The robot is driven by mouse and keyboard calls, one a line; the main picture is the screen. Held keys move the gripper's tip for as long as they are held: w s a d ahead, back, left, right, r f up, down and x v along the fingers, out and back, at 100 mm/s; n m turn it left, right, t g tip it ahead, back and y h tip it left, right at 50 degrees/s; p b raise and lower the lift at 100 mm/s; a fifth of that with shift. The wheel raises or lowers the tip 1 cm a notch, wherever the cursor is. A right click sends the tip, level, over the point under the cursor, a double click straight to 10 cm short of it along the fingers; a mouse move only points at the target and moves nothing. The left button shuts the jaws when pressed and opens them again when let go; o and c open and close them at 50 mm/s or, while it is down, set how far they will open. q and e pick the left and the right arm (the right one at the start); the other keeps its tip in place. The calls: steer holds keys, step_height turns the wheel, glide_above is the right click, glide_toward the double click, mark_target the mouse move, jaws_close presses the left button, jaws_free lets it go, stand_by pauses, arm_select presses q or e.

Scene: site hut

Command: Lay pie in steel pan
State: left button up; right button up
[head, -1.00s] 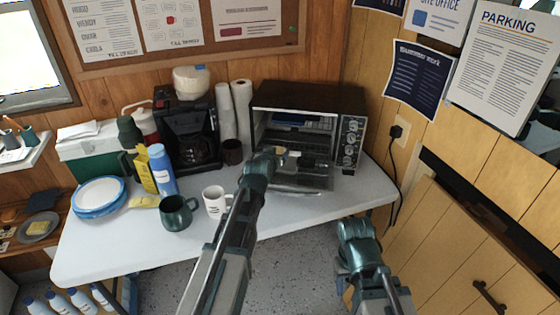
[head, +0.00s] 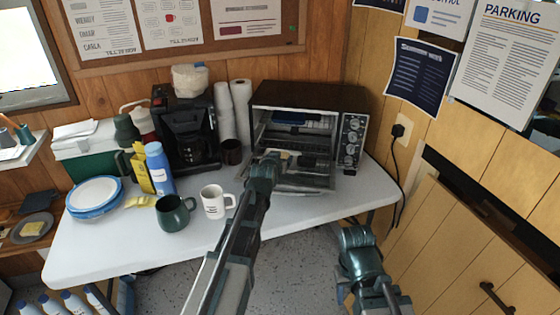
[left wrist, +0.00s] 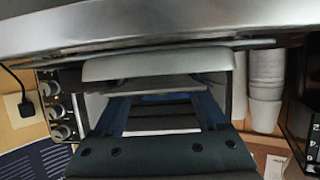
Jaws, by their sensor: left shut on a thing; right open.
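My left gripper (head: 268,160) is in front of the open toaster oven (head: 352,104), at its mouth. It is shut on a small pale piece, seemingly the pie (head: 284,154), mostly hidden by the gripper. In the left wrist view a cream, flat-edged piece (left wrist: 158,63) lies across the fingertips. A broad silver surface (left wrist: 150,22) crosses the top there; I cannot tell whether it is the oven door or the steel pan. No pan stands out clearly in the head view. My right gripper (head: 355,240) is open and empty, low in front of the table's right end.
A white mug (head: 214,203) and a green mug (head: 173,214) stand left of my left arm. A coffee maker (head: 186,138) and stacked paper cups (head: 226,120) stand left of the oven. Plates (head: 94,193) lie at the left; the table front (head: 110,240) is clear.

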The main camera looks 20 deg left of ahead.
arm_select(q)
steer(key=shift+f, duration=0.1)
steer(key=o, duration=1.4)
steer(key=shift+s+r, duration=0.25)
steer(key=shift+s, duration=0.05)
steer(key=p+v, duration=0.4)
steer(key=v, duration=0.7)
steer(key=shift+s+p, duration=0.2)
steer(key=shift+p, duration=0.15)
